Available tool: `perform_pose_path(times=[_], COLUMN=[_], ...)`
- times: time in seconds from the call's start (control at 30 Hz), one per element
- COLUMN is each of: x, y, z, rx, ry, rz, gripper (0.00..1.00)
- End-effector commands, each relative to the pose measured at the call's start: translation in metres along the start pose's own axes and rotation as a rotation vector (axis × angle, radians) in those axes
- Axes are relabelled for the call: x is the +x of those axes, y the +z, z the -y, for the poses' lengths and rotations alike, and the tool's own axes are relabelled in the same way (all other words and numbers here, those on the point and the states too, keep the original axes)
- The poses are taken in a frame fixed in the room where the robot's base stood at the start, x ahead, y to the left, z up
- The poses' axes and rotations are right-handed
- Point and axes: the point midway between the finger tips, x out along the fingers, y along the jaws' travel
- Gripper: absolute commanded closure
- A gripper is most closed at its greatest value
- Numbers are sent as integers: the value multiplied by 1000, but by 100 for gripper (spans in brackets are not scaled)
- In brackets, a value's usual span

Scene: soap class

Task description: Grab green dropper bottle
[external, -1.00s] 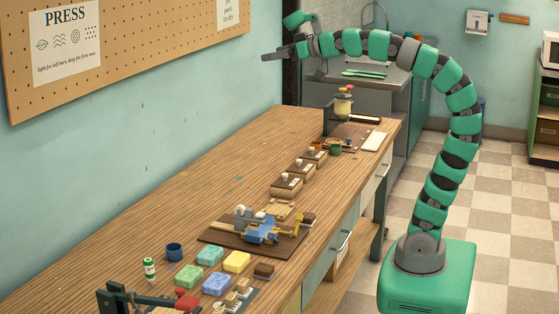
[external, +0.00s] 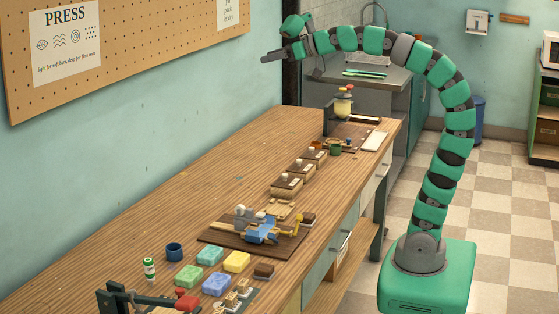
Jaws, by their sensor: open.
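A small bottle (external: 149,269) with green bands and a white cap stands upright on the near left part of the wooden workbench (external: 190,200). It is left of a dark blue cup (external: 174,252). My gripper (external: 266,59) is high above the far end of the bench, near the blue-green wall, pointing left. It is open and empty, far from the bottle. The gap between its fingers is hard to see at this size.
Coloured soap bars (external: 237,262) lie right of the bottle. A red-handled press (external: 187,302) stands in front of it. A blue clamp device (external: 262,231) sits on a brown board mid-bench. Wooden stamps (external: 286,185) line the right side. The bench's left side is largely clear.

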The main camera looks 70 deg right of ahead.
Motion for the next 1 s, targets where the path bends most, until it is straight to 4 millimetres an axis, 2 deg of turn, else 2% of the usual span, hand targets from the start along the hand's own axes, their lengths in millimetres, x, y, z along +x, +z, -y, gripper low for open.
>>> perform_pose_path(times=[0.03, 0.1, 0.27, 0.4, 0.7, 1.0], x=[22, 48, 100, 141, 215, 271], y=[11, 26, 55, 87, 158, 236], z=[11, 27, 66, 102, 181, 253], rx=[-17, -47, -117, -173, -280, -363], ry=[-51, -124, -291, -443, -754, -1029], rz=[37, 85, 160, 217, 266, 230], gripper=[49, 49, 49, 49, 49, 49])
